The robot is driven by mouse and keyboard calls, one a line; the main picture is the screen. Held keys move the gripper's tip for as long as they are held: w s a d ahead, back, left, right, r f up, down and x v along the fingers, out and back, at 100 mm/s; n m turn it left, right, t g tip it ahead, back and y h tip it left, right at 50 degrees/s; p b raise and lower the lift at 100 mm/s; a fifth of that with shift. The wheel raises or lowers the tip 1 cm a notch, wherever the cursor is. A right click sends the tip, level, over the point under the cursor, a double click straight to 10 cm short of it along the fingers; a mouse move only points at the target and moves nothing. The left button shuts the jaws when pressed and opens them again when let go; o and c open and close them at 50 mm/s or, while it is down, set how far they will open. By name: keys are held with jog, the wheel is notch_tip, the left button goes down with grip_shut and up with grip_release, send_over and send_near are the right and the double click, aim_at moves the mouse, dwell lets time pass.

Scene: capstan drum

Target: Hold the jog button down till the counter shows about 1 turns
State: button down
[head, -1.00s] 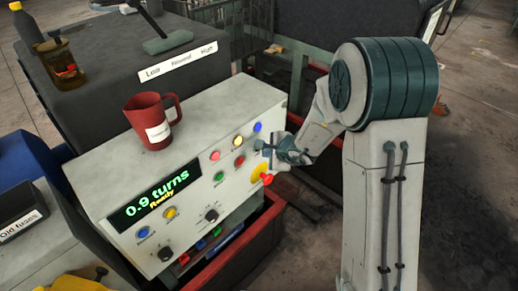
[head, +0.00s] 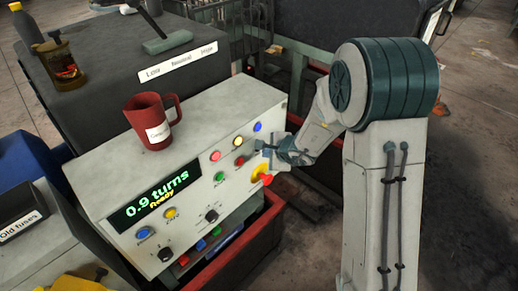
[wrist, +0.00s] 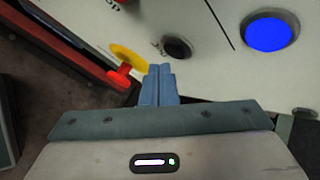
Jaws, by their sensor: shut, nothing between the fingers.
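The counter display (head: 155,194) on the grey control panel reads "0.9 turns" in green, with "Ready" in yellow below. My gripper (head: 261,149) is at the right end of the panel, its fingers together and empty. In the wrist view the blue-grey fingertips (wrist: 159,69) point at a dark round button (wrist: 177,47), with a partly hidden label beside it. It looks like the jog button. The tips appear just short of it in the picture; whether they touch it I cannot tell. In the head view my gripper hides this button.
A red mushroom button (wrist: 120,76) on a yellow plate (wrist: 127,55) sits close left of my fingers. A blue lamp (wrist: 270,32) is to the right. Other coloured buttons lie left of my gripper. A red mug (head: 148,128) stands on the panel top.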

jog(key=shift+a, duration=0.1)
dwell(0.7)
jog(key=shift+w+a+b, duration=0.25)
jog(key=shift+w+b, duration=0.05)
jog(key=shift+b, duration=0.1)
jog(key=shift+w+a, duration=0.25)
jog(key=shift+a, duration=0.1)
dwell(0.6)
jog(key=shift+s+d+b, duration=0.1)
jog(key=shift+d+b, duration=0.05)
jog(key=shift+b, duration=0.2)
jog(key=shift+s+d+b, duration=0.35)
jog(key=shift+s+d, duration=0.1)
jog(key=shift+d, duration=0.05)
jog(key=shift+s+d+b, duration=0.45)
jog(key=shift+s+d, duration=0.35)
jog(key=shift+d, duration=0.2)
jog(key=shift+s+d+b, duration=0.45)
jog(key=shift+s+d, duration=0.3)
jog(key=shift+d, duration=0.25)
